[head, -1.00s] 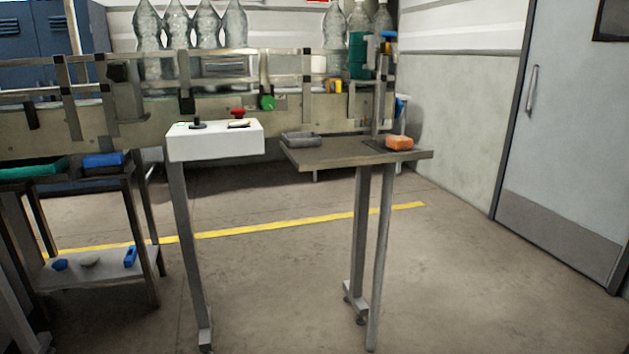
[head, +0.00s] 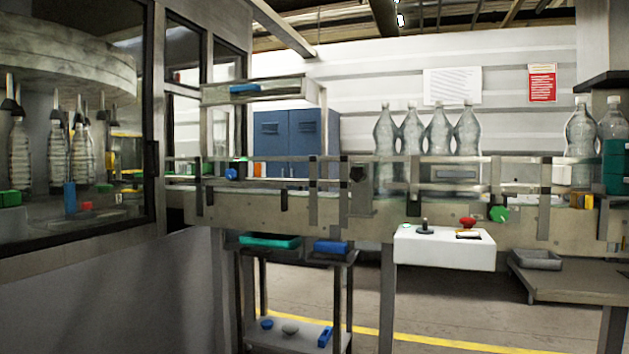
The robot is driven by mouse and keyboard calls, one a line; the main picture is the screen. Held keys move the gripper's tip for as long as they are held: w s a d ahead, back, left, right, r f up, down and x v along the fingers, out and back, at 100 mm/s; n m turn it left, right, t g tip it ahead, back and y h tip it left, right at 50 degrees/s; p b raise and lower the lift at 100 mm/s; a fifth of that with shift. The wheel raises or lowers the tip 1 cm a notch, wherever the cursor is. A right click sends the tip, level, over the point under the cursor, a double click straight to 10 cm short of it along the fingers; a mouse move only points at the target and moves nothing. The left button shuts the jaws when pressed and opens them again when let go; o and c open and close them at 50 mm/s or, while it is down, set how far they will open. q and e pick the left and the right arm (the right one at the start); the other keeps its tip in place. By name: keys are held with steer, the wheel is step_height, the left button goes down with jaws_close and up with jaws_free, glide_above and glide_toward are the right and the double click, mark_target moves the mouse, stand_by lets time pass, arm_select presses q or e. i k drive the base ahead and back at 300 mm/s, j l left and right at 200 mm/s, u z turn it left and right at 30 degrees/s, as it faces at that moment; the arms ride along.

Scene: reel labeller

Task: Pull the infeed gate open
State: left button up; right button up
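The conveyor (head: 420,226) runs across the middle of the head view, with rails held by several upright brackets. Several clear bottles (head: 438,130) stand upright on it right of centre, and more clear bottles (head: 581,133) stand at the right edge. A dark fitting (head: 358,174) sits on the rail left of the bottles, and a green knob (head: 499,214) is on the conveyor's front to their right. I cannot tell which part is the infeed gate. Neither of my grippers is in view.
A glazed machine enclosure (head: 150,195) with bottles inside fills the left. A white control box (head: 445,247) with a red button juts out in front of the conveyor. A shelf stand (head: 290,343) is below, and a side table (head: 575,282) stands at right.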

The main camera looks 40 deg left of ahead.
mark_target(358, 174)
steer(key=u, duration=0.95)
